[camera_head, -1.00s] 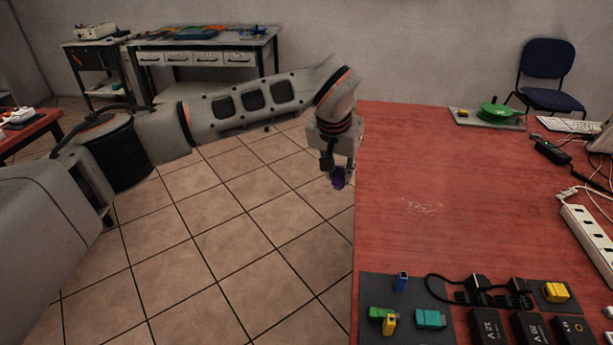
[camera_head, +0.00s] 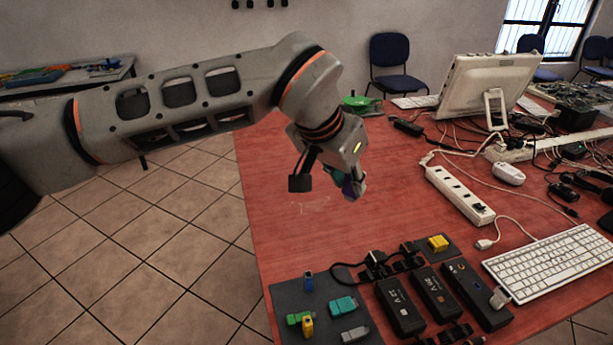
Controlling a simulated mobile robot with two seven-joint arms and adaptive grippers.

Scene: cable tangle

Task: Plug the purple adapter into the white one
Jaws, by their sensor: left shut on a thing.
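My left gripper (camera_head: 349,178) is shut on the purple adapter (camera_head: 347,188), held above the red table with its fingers pointing down. The fingers hide most of the adapter. On the dark mat (camera_head: 290,290) at the table's front are a blue adapter (camera_head: 308,282), a teal one (camera_head: 342,305), a green one (camera_head: 298,318), a yellow one (camera_head: 308,327) and a pale grey one (camera_head: 354,334). A small whitish plug piece (camera_head: 499,298) is at the right black box. I cannot tell which pale piece is the white adapter. My right gripper is not in view.
Black power boxes (camera_head: 436,292) with cables stand right of the mat. A yellow block (camera_head: 438,243) lies behind them. The red table's middle (camera_head: 320,235) is clear.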

